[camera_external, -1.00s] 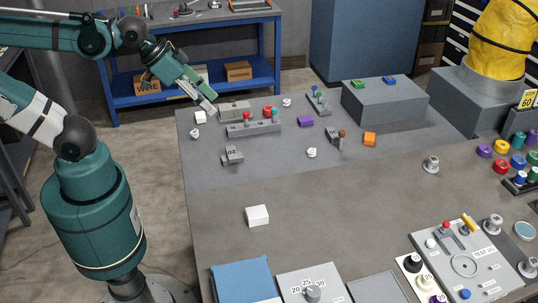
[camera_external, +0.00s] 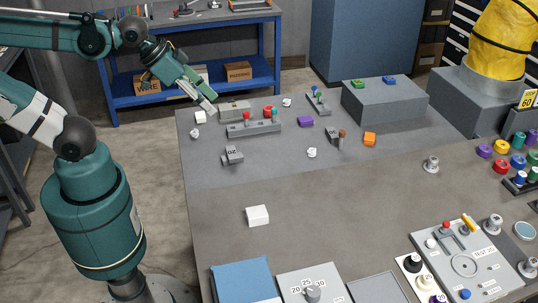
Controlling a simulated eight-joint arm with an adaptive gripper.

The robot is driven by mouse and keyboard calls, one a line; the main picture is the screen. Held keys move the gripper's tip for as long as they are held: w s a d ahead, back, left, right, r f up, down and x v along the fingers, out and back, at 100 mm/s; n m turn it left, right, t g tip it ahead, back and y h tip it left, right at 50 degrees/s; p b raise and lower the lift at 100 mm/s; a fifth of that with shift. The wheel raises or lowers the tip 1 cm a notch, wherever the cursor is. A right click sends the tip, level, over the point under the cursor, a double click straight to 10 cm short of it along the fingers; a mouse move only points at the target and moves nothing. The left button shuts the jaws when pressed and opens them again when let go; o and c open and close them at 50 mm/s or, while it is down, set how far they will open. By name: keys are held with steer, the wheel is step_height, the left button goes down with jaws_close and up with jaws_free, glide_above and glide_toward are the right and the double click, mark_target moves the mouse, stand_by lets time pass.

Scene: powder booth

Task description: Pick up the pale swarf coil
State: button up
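Three small whitish, curled pieces that look like swarf coils lie on the grey table. One coil (camera_external: 195,133) is near the left edge, another coil (camera_external: 311,152) is near the middle, and a third coil (camera_external: 287,102) is toward the back. They are too small to tell which is palest. My gripper (camera_external: 209,108) points down and right above the table's back left corner, beside a white block (camera_external: 200,118). It is apart from the middle and back coils. Its fingers are too small to show whether they are open, and I see nothing clearly held.
A raised grey box (camera_external: 384,102) is at the back right. A larger white block (camera_external: 257,216) sits in front, with clear table to its right.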

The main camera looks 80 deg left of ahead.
steer(key=n+g+b, duration=0.2)
steer(key=n+g, duration=0.5)
steer(key=n, duration=0.7)
glide_above(194, 130)
steer(key=f, duration=2.2)
steer(key=shift+w+d, duration=0.25)
steer(key=shift+d, duration=0.05)
steer(key=shift+s+a+f, duration=0.25)
steer(key=shift+f, duration=0.1)
steer(key=shift+f+b, duration=0.35)
steer(key=shift+f, duration=0.95)
